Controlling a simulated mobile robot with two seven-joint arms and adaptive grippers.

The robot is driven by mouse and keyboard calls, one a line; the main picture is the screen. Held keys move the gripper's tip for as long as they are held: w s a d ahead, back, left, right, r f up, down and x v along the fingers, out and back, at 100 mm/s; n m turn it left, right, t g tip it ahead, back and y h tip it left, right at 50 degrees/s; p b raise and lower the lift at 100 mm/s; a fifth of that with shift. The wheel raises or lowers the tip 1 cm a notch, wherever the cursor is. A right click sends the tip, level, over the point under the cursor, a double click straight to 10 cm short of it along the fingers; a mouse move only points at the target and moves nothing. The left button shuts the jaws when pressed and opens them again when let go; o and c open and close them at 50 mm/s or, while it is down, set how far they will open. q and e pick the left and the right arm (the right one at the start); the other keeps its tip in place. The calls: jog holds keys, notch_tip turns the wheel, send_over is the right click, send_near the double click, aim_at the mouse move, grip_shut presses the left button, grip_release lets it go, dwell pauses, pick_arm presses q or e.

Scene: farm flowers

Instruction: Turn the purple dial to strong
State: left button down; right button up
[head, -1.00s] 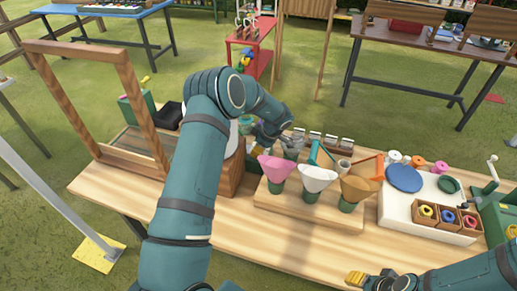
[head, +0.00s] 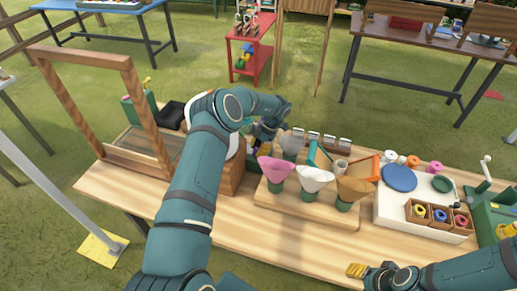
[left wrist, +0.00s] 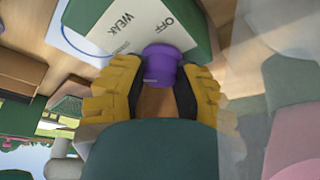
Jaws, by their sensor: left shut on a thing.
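The purple dial (left wrist: 160,62) sits on a white panel (left wrist: 150,22) of a green box, in the left wrist view. The words OFF and WEAK show on the panel beside it; no STRONG label is visible. My left gripper (left wrist: 155,88) has its yellow fingers on both sides of the dial and is shut on it. In the head view my left gripper (head: 262,130) is at the back of the wooden table, and my arm hides most of the dial's area. My right gripper (head: 357,270) is low over the table's front edge, away from the dial; its opening is unclear.
Pink, white and brown paper cones (head: 314,179) stand in a wooden rack (head: 300,208) close right of my left gripper. A wooden frame (head: 95,50) stands left of my arm. Ribbon spools (head: 440,214) sit at the right. The table's front middle is clear.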

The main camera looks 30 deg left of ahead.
pick_arm(q)
jog(key=shift+f+n+h, duration=0.1)
jog(key=shift+n+h, duration=0.3)
jog(key=shift+n, duration=0.7)
jog(key=c, duration=0.6)
grip_release()
jog(key=shift+g, duration=0.3)
jog(key=v, duration=1.2)
